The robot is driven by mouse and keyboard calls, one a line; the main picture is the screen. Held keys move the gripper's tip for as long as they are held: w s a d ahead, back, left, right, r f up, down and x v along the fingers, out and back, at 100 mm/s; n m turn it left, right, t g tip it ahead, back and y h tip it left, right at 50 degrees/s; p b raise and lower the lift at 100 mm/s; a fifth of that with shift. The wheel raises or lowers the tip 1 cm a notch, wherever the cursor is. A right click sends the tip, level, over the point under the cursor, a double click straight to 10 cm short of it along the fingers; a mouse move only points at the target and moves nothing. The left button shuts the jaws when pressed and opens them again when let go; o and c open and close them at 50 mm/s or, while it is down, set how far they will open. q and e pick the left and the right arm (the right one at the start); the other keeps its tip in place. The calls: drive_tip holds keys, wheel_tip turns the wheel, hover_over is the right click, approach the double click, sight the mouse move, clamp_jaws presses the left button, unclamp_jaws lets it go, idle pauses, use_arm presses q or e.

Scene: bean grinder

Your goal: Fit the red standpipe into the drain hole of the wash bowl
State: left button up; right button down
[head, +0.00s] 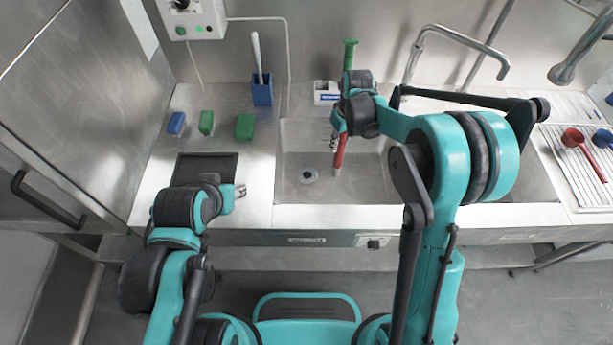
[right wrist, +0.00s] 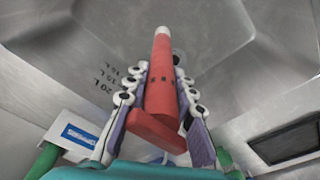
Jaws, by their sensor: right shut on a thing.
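The red standpipe (head: 340,153) is held by my right gripper (head: 335,141) over the wash bowl (head: 350,190). In the right wrist view the standpipe (right wrist: 162,90) has a pale tip pointing away from the wrist and a red crosspiece near the palm. My right gripper's fingers (right wrist: 161,72) are shut on both sides of it. The drain hole (head: 308,176) is in the bowl floor, left of the standpipe's lower end and apart from it in the picture. My left gripper (head: 239,191) is near the dark inset panel; its finger opening is unclear.
Blue (head: 176,123) and green (head: 206,122) blocks lie on the left counter, with a brush holder (head: 262,92) behind. A labelled white box (head: 327,93) and a green upright object (head: 349,54) stand behind the bowl. The faucet (head: 462,42) is at back right.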

drive_tip(key=w+a+f+b, duration=0.4)
drive_tip(key=a+f+b, duration=0.1)
drive_tip(key=a+f, duration=0.5)
drive_tip(key=shift+w+f, duration=0.35)
drive_tip(key=shift+w, duration=0.05)
drive_tip(key=shift+f, duration=0.2)
drive_tip(key=c, duration=1.3)
unclamp_jaws()
drive_tip(key=shift+r, duration=0.15)
